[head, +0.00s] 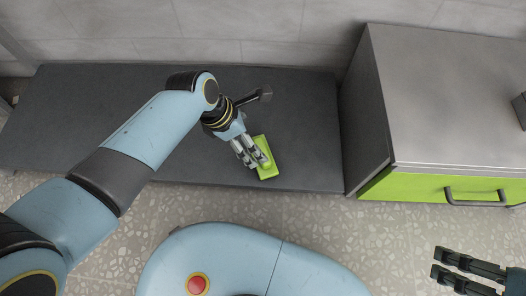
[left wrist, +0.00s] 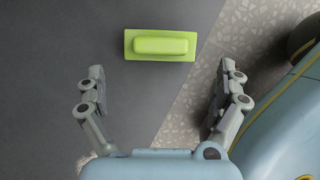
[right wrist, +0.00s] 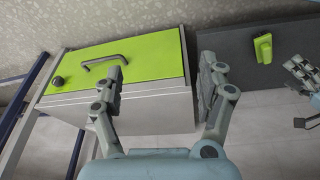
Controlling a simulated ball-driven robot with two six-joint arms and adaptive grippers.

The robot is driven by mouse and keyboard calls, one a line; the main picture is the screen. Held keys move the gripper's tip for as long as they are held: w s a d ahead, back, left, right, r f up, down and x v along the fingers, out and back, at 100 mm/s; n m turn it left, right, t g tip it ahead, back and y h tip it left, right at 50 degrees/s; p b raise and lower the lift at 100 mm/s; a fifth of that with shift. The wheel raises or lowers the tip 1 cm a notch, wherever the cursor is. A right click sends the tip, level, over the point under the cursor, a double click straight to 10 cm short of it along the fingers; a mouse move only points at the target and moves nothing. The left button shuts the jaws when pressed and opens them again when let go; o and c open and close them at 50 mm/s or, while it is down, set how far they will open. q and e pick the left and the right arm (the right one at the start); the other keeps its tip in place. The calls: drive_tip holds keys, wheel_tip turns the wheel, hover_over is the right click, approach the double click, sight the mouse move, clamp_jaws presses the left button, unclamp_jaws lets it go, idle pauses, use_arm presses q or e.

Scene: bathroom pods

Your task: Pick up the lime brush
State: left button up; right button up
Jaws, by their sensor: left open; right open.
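The lime brush (head: 267,170) is a green block on a wider flat green base, lying on the dark grey bench. It also shows in the left wrist view (left wrist: 160,45), lying crosswise ahead of the fingertips, and in the right wrist view (right wrist: 263,48). My left gripper (head: 254,160) is over the bench at the brush, partly covering it in the head view. It is open; the left wrist view (left wrist: 158,80) shows its fingers wide apart with nothing between them. My right gripper (head: 438,264) is open and empty at the lower right; it also shows in the right wrist view (right wrist: 161,68).
The dark grey bench (head: 100,120) runs along the tiled wall and is otherwise clear. A grey cabinet (head: 450,90) with a lime drawer front (head: 420,187) and a dark handle (head: 475,200) stands at its right end. Speckled floor lies in front.

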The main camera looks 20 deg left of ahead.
sight(263, 150)
use_arm(q)
drive_tip(key=b+x, duration=0.2)
drive_tip(key=x, duration=0.2)
drive_tip(key=shift+s+a, duration=0.15)
drive_tip(key=shift+f+b, duration=0.3)
drive_tip(key=shift+f, duration=0.2)
drive_tip(key=shift+b+x, duration=0.8)
drive_tip(key=shift+x, duration=0.1)
drive_tip(key=shift+b+x, duration=0.8)
drive_tip(key=shift+b, duration=0.05)
use_arm(e)
wheel_tip(263, 150, down, 8)
drive_tip(key=w+t, duration=0.2)
drive_tip(key=t, duration=0.5)
use_arm(q)
drive_tip(key=shift+b+x, duration=0.7)
drive_tip(key=shift+x, duration=0.15)
use_arm(e)
drive_tip(key=shift+w+a+r+n+t+y, duration=0.1)
drive_tip(key=shift+w+a+r+t+y, duration=0.1)
drive_tip(key=shift+w+r+t, duration=0.3)
drive_tip(key=shift+w+a+r+n+t+y, duration=0.1)
drive_tip(key=shift+w+a+r+t, duration=0.15)
drive_tip(key=shift+r+t, duration=0.45)
drive_tip(key=shift+w+a+r+n+t+y, duration=0.1)
drive_tip(key=shift+w+a+r+t, duration=0.1)
drive_tip(key=shift+w+r+t, duration=0.25)
